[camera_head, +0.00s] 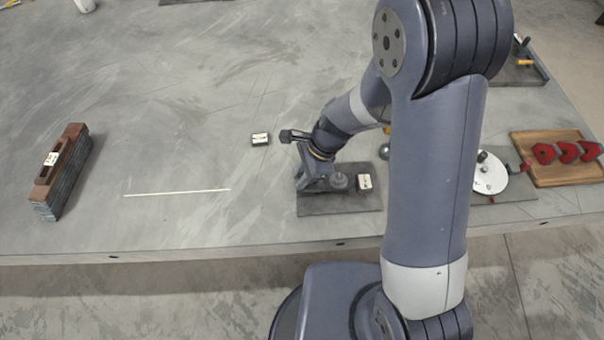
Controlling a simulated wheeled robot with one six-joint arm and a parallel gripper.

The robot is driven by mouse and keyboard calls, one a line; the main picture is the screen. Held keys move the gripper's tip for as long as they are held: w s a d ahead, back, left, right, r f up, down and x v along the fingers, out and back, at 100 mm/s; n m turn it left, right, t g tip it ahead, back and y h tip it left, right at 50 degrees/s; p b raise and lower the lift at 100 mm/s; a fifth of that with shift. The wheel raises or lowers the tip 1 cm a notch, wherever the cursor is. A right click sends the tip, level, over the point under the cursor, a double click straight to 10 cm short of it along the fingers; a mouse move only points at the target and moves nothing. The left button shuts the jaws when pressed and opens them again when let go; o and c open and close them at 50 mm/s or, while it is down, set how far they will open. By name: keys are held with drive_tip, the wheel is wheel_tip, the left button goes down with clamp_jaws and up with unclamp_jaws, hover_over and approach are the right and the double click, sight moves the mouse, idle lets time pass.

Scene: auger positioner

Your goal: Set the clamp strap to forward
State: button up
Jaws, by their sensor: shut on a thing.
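My gripper (303,186) is low over the left part of a dark grey base plate (338,203) near the table's front edge. It is shut on a small part there, which looks like the clamp strap. The fingers and wrist hide most of that part, so its direction cannot be told. A round grey knob (339,182) stands on the plate just right of the gripper. A small dark block with a white label (365,183) sits right of the knob.
A brown-topped stack (61,170) stands far left, beside a thin white strip (177,192). Right of my arm are a white disc (491,176) and a wooden tray (558,173) with red pieces. The table's middle left is clear.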

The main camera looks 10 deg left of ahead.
clamp_jaws()
drive_tip(key=shift+d, duration=0.15)
drive_tip(key=shift+w+d, duration=0.25)
drive_tip(key=shift+d, duration=0.5)
drive_tip(key=shift+w+d, duration=0.2)
drive_tip(key=shift+d, duration=0.55)
drive_tip(key=o, duration=0.7)
unclamp_jaws()
drive_tip(key=shift+d, duration=0.1)
drive_tip(key=shift+c, duration=0.2)
drive_tip(key=shift+o, duration=0.2)
